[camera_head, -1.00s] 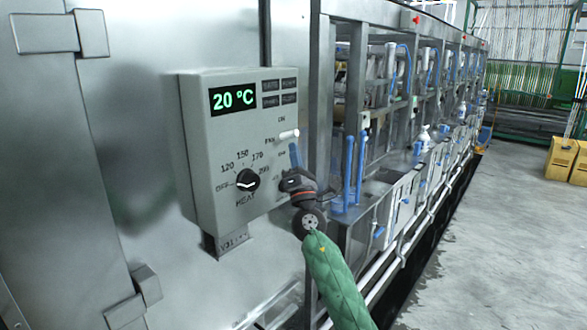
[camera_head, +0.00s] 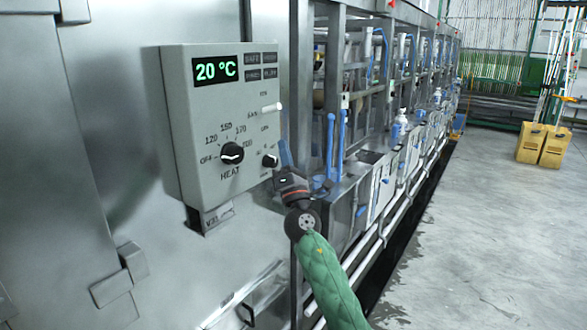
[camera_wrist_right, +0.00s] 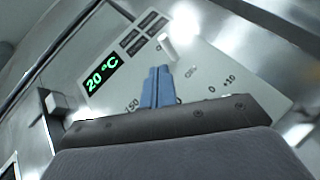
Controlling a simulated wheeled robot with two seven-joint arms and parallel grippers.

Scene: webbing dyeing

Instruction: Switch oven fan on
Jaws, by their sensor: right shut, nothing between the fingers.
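The grey oven control box (camera_head: 185,125) is mounted on the steel oven wall, with a green "20 °C" display (camera_head: 215,69). The white fan lever (camera_head: 271,108) sticks out on the right of its front face, by the "FAN" label. The black heat knob (camera_head: 231,153) is lower left of the lever, and a smaller black knob (camera_head: 269,160) is below it. My right gripper (camera_head: 283,150) is just below and right of the lever, its blue fingers pointing up. In the wrist view the shut fingers (camera_wrist_right: 157,84) are empty and apart from the white lever (camera_wrist_right: 167,46). My left gripper is out of view.
A steel frame with blue handles and hoses (camera_head: 335,145) stands close to the right of the box. Yellow containers (camera_head: 543,145) stand on the floor far right. The concrete floor between is clear.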

